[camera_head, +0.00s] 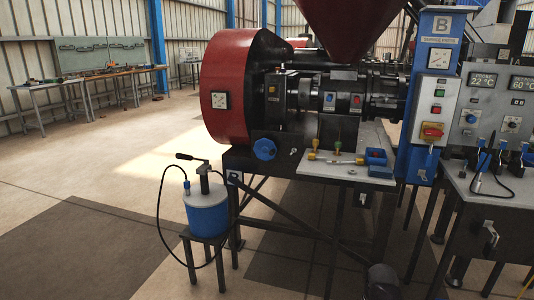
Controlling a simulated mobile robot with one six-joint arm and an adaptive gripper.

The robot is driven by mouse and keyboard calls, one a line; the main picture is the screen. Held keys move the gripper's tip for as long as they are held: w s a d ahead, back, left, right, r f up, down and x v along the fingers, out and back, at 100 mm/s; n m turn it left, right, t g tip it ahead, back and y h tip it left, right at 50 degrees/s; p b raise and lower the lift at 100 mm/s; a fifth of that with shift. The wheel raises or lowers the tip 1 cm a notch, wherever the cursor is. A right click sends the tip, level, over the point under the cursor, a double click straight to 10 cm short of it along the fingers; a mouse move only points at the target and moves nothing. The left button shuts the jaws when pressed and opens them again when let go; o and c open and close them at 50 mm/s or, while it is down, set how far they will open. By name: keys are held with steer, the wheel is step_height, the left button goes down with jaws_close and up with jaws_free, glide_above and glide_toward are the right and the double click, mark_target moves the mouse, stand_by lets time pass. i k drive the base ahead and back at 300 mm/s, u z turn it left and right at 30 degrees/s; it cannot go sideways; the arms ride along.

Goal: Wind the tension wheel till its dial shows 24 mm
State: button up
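A blue lobed wheel (264,149), which looks like the tension wheel, is mounted on the dark front face of the press, below and right of the big red guard (228,75). A small square white dial plate (220,100) with dark marks sits on the front of the red guard. Its reading is too small to make out. I cannot tell whether this is the wheel's own dial. My gripper is not clearly visible in this view, and nothing is seen touching the wheel.
A blue pot with a pump handle (208,211) stands on a stool at front left, its hose looping. A ledge (310,167) right of the wheel holds tools and blue boxes. A blue control column (424,110) stands right. A dark rounded shape (382,281) shows at the bottom. Left floor is open.

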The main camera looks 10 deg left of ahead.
mark_target(265, 149)
steer(key=i, duration=0.9)
steer(key=z, duration=0.05)
